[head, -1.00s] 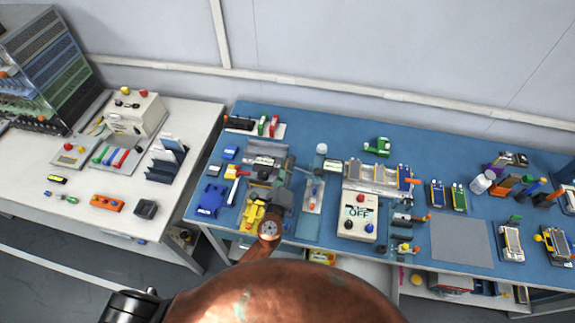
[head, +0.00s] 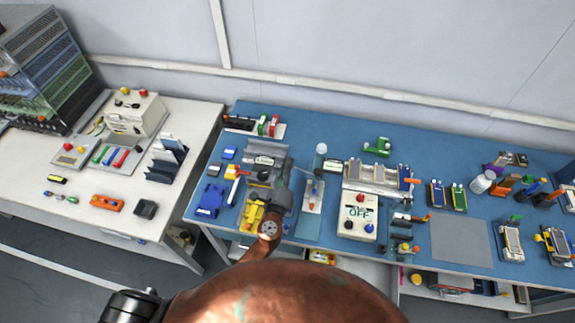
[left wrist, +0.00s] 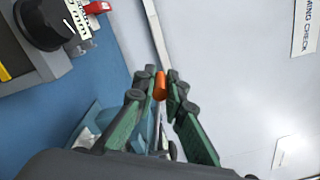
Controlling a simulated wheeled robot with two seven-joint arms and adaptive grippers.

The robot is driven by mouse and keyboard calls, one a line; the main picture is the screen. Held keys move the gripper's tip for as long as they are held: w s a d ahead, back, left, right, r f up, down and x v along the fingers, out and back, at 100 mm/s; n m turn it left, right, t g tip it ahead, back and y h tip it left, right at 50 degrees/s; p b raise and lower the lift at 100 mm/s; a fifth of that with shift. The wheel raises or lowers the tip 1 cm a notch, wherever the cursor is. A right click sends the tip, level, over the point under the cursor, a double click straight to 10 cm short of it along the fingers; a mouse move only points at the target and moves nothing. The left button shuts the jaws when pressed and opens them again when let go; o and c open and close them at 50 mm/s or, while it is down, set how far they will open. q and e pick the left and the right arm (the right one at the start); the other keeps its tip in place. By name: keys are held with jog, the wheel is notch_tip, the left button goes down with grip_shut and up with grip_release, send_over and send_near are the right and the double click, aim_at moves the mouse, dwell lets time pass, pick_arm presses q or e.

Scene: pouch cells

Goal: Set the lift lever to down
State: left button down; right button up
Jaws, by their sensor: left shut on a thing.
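My left gripper (head: 284,172) is over the left part of the blue bench, at a grey fixture (head: 262,148). In the left wrist view its green-sided fingers (left wrist: 161,97) are closed around an orange handle tip (left wrist: 159,84), which appears to be the lift lever's. The lever's shaft and base are hidden by the fingers, and the head view does not show the lever clearly. My right gripper is in neither view.
A black knob (left wrist: 50,20) shows in the left wrist view. A grey mat (head: 462,238) is bare.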

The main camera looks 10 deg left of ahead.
pick_arm(q)
jog(key=shift+f, duration=0.1)
jog(key=shift+a+f+n+b, duration=0.1)
jog(key=shift+f+n+b, duration=0.3)
jog(key=shift+b, duration=0.3)
jog(key=shift+f+n+b, duration=1.2)
jog(key=shift+n+b, duration=0.65)
jog(key=shift+b, duration=0.55)
jog(key=shift+f+n+b, duration=1.15)
jog(key=shift+n+b, duration=0.7)
jog(key=shift+b, duration=0.55)
jog(key=c, duration=2)
grip_release()
jog(key=shift+o, duration=0.2)
jog(key=shift+r, duration=0.1)
